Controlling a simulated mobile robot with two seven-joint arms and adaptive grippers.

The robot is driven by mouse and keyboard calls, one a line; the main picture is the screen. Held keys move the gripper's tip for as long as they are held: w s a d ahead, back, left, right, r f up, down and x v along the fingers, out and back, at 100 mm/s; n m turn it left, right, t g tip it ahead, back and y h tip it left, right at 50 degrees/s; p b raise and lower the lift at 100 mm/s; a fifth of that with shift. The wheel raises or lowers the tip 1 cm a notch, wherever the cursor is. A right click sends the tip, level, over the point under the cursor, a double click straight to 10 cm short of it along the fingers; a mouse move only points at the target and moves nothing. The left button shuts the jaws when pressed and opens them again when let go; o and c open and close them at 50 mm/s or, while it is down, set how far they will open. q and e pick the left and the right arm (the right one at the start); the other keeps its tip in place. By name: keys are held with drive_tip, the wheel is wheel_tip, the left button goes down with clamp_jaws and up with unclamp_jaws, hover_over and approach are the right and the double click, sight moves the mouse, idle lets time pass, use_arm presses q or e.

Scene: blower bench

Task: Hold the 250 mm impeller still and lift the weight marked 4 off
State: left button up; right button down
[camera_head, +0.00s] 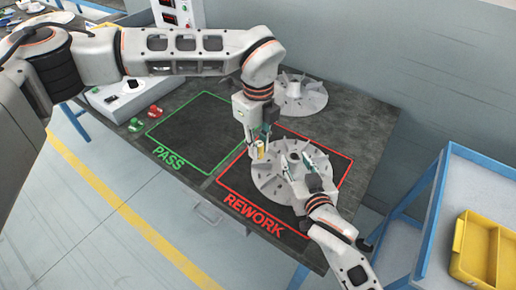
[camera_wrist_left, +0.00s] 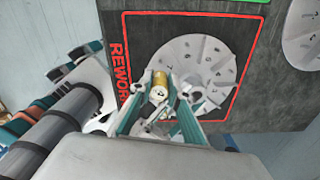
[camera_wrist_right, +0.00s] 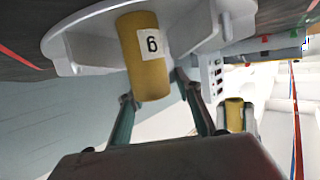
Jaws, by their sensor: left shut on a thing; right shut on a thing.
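A grey bladed impeller (camera_head: 265,185) lies in the red REWORK square; it also shows in the left wrist view (camera_wrist_left: 205,58). My left gripper (camera_head: 262,148) is shut on a brass weight (camera_wrist_left: 160,88) at the impeller's left side. Its number is too small to read, and I cannot tell whether it touches the impeller. My right gripper (camera_head: 312,164) is shut at the impeller's near right, by the hub (camera_head: 294,158); the exact grip is hidden. In the right wrist view, another brass weight (camera_wrist_right: 146,60), labelled 6, stands against the impeller in front of my right fingers.
A second impeller (camera_head: 300,95) sits behind on the bench. The green PASS square (camera_head: 195,130) is empty. A white box (camera_head: 120,98) and small green (camera_head: 136,125) and red (camera_head: 155,110) pieces are at left. A yellow bin (camera_head: 470,262) sits on a blue-framed cart.

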sight(259, 142)
drive_tip(key=shift+d+f, duration=0.2)
drive_tip(key=shift+f, duration=0.2)
use_arm(q)
drive_tip(key=shift+r, duration=2.25)
use_arm(e)
drive_tip(key=shift+s, duration=0.1)
drive_tip(key=c, duration=1.5)
unclamp_jaws()
use_arm(q)
drive_tip(key=shift+d, duration=0.1)
use_arm(e)
drive_tip(key=shift+o, duration=0.7)
drive_tip(key=shift+r, duration=0.15)
drive_tip(key=shift+a+r, duration=0.1)
drive_tip(key=v, duration=1.2)
